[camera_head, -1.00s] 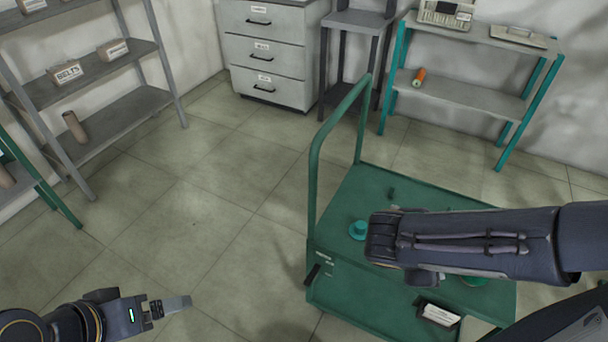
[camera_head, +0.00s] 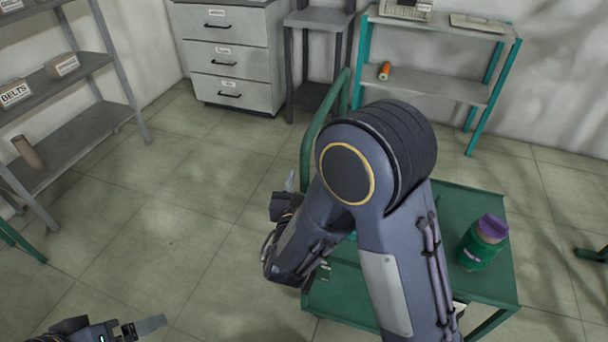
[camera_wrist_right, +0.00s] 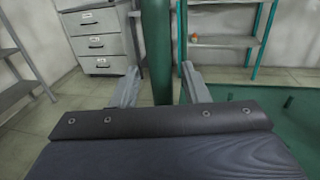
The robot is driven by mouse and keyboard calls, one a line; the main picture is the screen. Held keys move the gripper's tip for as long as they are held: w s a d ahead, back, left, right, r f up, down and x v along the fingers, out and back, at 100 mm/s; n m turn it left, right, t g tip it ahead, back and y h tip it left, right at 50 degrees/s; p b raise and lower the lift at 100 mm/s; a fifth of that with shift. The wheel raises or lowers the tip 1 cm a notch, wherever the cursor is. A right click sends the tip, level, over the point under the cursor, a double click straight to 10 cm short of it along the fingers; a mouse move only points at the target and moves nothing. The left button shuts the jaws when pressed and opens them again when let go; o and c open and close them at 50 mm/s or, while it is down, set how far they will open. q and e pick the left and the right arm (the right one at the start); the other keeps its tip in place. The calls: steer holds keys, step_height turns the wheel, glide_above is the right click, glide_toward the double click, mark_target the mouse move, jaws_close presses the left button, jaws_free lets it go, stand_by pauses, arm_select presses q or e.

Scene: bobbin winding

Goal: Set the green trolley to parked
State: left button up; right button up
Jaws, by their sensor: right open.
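The green trolley (camera_head: 470,278) stands right of centre in the head view, largely hidden behind my right arm. Its upright handle (camera_head: 312,135) rises at its left side; the handle's post also shows in the right wrist view (camera_wrist_right: 157,50). Small pale markings (camera_head: 325,268) show on the trolley's near left corner; the dark lever seen there earlier is now hard to make out. My right gripper (camera_head: 289,182) is beside the handle. In the right wrist view its open fingers (camera_wrist_right: 162,88) appear either side of the post, with nothing gripped. My left gripper (camera_head: 150,325) is at the bottom left, away from the trolley.
A jar with a purple lid (camera_head: 482,243) stands on the trolley. Grey shelves (camera_head: 75,128) stand at the left, a drawer cabinet (camera_head: 228,60) and a teal-legged rack (camera_head: 440,85) at the back. The floor left of the trolley is clear.

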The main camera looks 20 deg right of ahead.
steer(key=shift+x, duration=0.85)
jaws_close()
